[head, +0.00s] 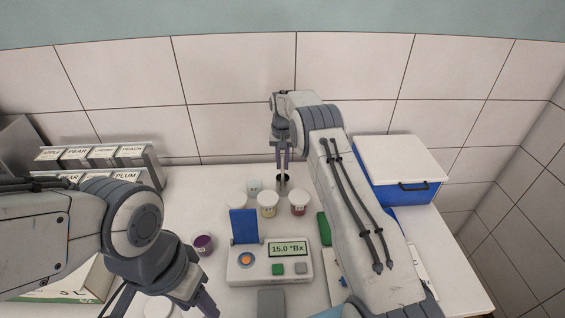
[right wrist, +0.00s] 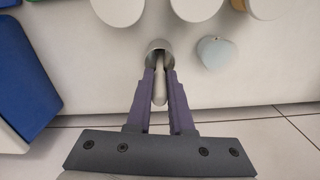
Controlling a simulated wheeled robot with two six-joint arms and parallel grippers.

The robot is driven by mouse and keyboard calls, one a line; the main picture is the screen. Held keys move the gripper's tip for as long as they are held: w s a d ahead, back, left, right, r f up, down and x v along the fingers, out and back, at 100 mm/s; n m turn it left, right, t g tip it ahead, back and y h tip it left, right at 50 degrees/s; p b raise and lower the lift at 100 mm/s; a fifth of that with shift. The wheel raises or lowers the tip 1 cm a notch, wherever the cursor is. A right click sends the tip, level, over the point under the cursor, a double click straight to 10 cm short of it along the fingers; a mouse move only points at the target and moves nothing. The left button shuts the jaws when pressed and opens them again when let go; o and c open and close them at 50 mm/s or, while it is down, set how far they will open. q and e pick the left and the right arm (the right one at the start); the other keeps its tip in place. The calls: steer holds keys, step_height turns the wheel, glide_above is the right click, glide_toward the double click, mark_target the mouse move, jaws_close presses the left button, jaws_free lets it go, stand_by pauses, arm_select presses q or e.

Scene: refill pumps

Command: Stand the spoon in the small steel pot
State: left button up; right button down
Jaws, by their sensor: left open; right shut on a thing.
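The small steel pot (head: 283,179) stands at the back of the table, dark inside. It also shows in the right wrist view (right wrist: 160,45), just beyond my right fingertips. My right gripper (head: 283,163) points down over the pot, shut on the spoon. In the right wrist view the spoon (right wrist: 160,88) is a pale rod between the purple fingers (right wrist: 160,78), its far end at the pot's mouth. I cannot tell how deep it reaches or whether it touches the pot. My left gripper (head: 207,303) is open and low at the front, partly cut off.
Several lidded cups (head: 268,204) stand just in front of the pot. A meter (head: 270,264) reading 15.0 °Bx and a purple cup (head: 203,244) are nearer. A labelled rack (head: 140,160) stands left, a blue cool box (head: 402,172) right. A pale heart-shaped tag (right wrist: 216,52) lies beside the pot.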

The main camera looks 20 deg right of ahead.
steer(key=c, duration=0.8)
jaws_free()
steer(key=shift+f, duration=0.1)
